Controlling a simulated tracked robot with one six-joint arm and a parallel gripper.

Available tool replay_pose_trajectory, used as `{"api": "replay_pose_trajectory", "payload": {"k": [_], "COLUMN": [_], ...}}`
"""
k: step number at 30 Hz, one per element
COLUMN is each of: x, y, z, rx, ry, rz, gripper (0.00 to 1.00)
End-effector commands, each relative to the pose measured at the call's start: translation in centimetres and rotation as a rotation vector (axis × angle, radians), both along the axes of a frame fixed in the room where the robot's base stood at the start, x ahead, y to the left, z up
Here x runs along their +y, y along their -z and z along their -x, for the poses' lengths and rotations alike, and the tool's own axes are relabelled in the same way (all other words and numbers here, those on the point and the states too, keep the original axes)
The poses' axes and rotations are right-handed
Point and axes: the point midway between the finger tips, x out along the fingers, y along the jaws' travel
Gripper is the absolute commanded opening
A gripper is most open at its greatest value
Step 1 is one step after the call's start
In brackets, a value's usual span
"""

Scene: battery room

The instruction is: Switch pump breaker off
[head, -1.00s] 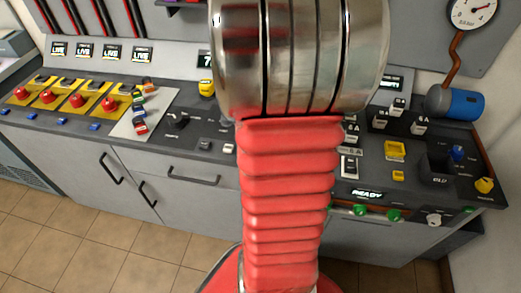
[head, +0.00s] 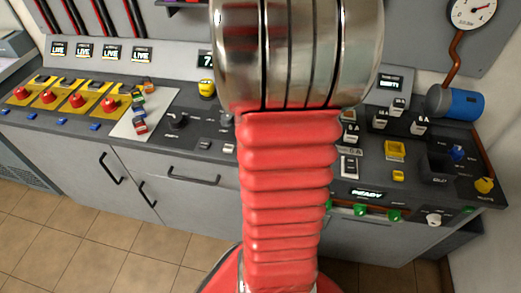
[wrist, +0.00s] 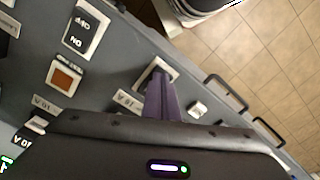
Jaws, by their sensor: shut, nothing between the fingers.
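In the wrist view, my gripper (wrist: 160,92) is shut and empty. Its purple fingertips are at a small switch in a pale square frame (wrist: 158,70), covering most of it; I cannot tell whether they touch it or which way its lever lies. A label reading 16 A (wrist: 127,101) is beside it. Which breaker is the pump's cannot be read. In the head view, my gripper is hidden behind my red arm. Several breakers with white labels, one of them here (head: 380,121), stand on the right of the console.
In the wrist view, an ON/OFF rocker (wrist: 82,35), an orange-brown square button (wrist: 66,77) and a small white switch (wrist: 198,109) are nearby. In the head view, red emergency buttons (head: 78,101) are at left, and a blue cylinder (head: 462,104) is at right.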

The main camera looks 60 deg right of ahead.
Motion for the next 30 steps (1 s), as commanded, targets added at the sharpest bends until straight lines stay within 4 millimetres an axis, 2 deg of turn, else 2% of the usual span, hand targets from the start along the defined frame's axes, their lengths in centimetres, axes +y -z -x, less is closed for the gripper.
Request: {"api": "replay_pose_trajectory", "payload": {"k": [8,30], "x": [0.0,0.0], "y": [-0.3,-4.5], "z": [0.0,0.0], "rx": [-0.001,-0.002], "ry": [0.000,0.000], "rz": [0.001,0.001], "gripper": [0.00,0.00]}}
